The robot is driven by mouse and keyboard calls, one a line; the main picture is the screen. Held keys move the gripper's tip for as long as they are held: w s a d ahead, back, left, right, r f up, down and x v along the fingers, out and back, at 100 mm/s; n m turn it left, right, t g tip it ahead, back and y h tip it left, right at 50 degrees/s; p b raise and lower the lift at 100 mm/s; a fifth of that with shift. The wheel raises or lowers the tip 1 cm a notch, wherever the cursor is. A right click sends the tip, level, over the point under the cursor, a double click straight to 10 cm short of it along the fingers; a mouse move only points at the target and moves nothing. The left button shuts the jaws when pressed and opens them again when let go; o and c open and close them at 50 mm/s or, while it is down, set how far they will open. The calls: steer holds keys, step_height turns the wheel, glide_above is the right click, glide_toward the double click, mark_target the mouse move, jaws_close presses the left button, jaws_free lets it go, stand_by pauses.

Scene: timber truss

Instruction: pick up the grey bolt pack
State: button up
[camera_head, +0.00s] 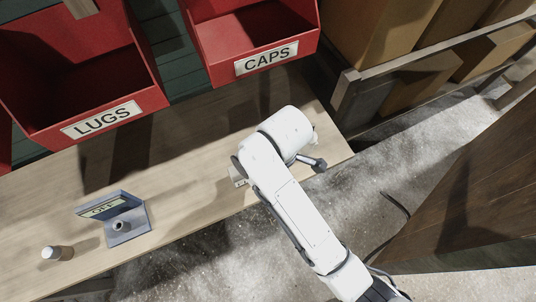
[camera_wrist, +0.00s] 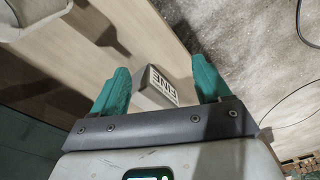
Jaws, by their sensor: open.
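A grey block-shaped pack (camera_wrist: 152,92) with a white label reading "FINE" sits on the wooden bench in the wrist view. In the head view a small labelled part (camera_head: 238,177) shows beside my arm, and my arm hides the rest. My gripper (camera_wrist: 160,66) is open, with one green finger on each side of the pack. Whether the fingers touch it I cannot tell. In the head view my gripper is mostly hidden under my white arm.
Red bins labelled "LUGS" (camera_head: 102,120) and "CAPS" (camera_head: 266,60) stand behind the bench (camera_head: 185,200). A blue-grey labelled stand (camera_head: 128,226) and a small brown-and-white cylinder (camera_head: 62,253) are on the left. Cardboard boxes on a rack (camera_head: 420,85) stand at the right.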

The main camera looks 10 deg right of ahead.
mark_target(238, 180)
steer(key=w+a+r+n, duration=0.1)
steer(key=a+n, duration=0.1)
steer(key=w+a+r+n+p, duration=0.1)
steer(key=a+r, duration=0.1)
steer(key=w+a+r+n+h+p, duration=0.1)
steer(key=a+r+n, duration=0.1)
steer(key=a, duration=0.1)
steer(key=shift+w+r+n, duration=0.1)
steer(key=shift+r+n, duration=0.15)
steer(key=shift+n, duration=0.05)
steer(key=shift+f, duration=0.3)
step_height(238, 180, down, 3)
steer(key=shift+r+b, duration=0.1)
steer(key=shift+b, duration=0.75)
steer(key=shift+w+f+p, duration=0.2)
steer(key=shift+f+p, duration=0.4)
steer(key=shift+f, duration=3.05)
steer(key=shift+c, duration=0.2)
steer(key=c, duration=1.2)
steer(key=shift+o, duration=0.2)
steer(key=shift+r, duration=0.1)
